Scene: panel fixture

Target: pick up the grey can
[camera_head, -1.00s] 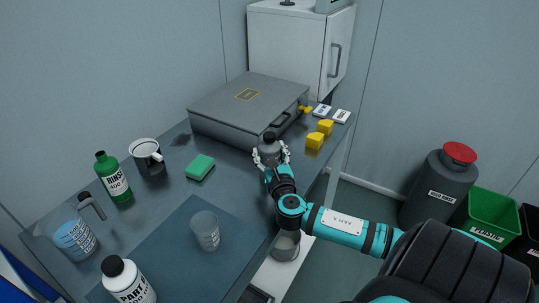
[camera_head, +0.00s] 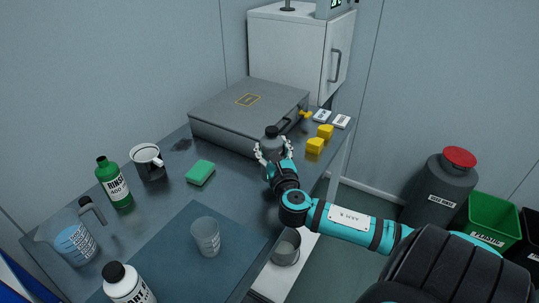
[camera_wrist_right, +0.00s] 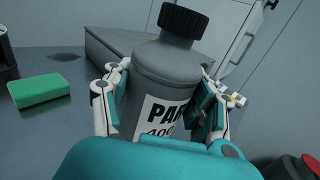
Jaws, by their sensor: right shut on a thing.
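The grey can (camera_head: 272,143) has a black screw cap and a white label partly reading "PA" in the right wrist view (camera_wrist_right: 167,72). It stands roughly upright in front of the grey case. My right gripper (camera_head: 272,152) is shut on it, with white and teal fingers on both sides of its body, as the right wrist view also shows (camera_wrist_right: 163,97). The can's base is hidden behind the hand, so I cannot tell how far it is from the table. My left gripper is not in view.
The grey case (camera_head: 225,108) lies just behind the can. Yellow blocks (camera_head: 319,140) sit to its right. A green sponge (camera_head: 200,173), mug (camera_head: 149,163), green bottle (camera_head: 114,183), jug (camera_head: 70,240), clear cup (camera_head: 206,237) and white bottle (camera_head: 127,286) stand left and in front.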

